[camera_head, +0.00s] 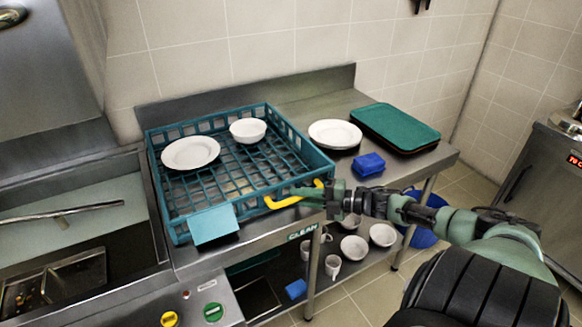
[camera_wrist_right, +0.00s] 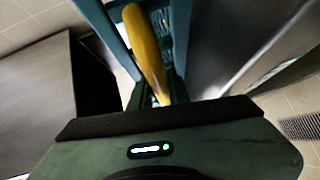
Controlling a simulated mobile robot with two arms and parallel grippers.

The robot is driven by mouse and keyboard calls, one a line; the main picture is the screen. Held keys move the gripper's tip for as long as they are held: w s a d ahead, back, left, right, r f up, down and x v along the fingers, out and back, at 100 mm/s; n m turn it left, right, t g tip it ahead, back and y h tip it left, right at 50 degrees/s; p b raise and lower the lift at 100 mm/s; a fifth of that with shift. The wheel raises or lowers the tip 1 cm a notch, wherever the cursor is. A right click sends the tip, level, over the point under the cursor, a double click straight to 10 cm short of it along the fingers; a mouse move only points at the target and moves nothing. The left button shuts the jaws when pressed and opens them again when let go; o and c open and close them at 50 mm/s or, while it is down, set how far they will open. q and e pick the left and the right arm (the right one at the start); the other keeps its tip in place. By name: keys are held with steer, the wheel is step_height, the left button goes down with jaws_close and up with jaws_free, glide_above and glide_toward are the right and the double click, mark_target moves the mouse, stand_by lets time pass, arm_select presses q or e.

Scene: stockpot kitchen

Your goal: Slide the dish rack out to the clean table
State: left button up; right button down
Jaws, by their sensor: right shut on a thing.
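The teal dish rack (camera_head: 180,205) sits on the steel clean table (camera_head: 370,100), just right of the sink and hood area. A white plate (camera_head: 191,153) and a white bowl (camera_head: 248,130) are in its far part. A yellow handle (camera_head: 284,202) is on its near right side. My right gripper (camera_head: 312,191) is at this handle and shut on it. In the right wrist view the yellow handle (camera_wrist_right: 146,50) runs up from between the fingers, with the teal rack wall (camera_wrist_right: 108,30) beside it. My left gripper is out of view.
Right of the rack stand a white plate stack (camera_head: 335,133), teal trays (camera_head: 396,127) and a blue cloth-like block (camera_head: 369,164). A light blue card (camera_head: 213,225) hangs at the rack's near corner. Cups and bowls (camera_head: 354,247) stand on the lower shelf.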

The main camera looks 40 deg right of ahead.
steer(key=shift+d+f, duration=0.1)
steer(key=shift+d, duration=0.05)
steer(key=c, duration=1.8)
jaws_free()
steer(key=shift+o, duration=0.9)
steer(key=shift+s+d, duration=0.1)
steer(key=shift+d, duration=0.1)
steer(key=shift+s, duration=0.2)
steer(key=v, duration=0.7)
steer(key=shift+s+d, duration=0.2)
steer(key=shift+s, duration=0.05)
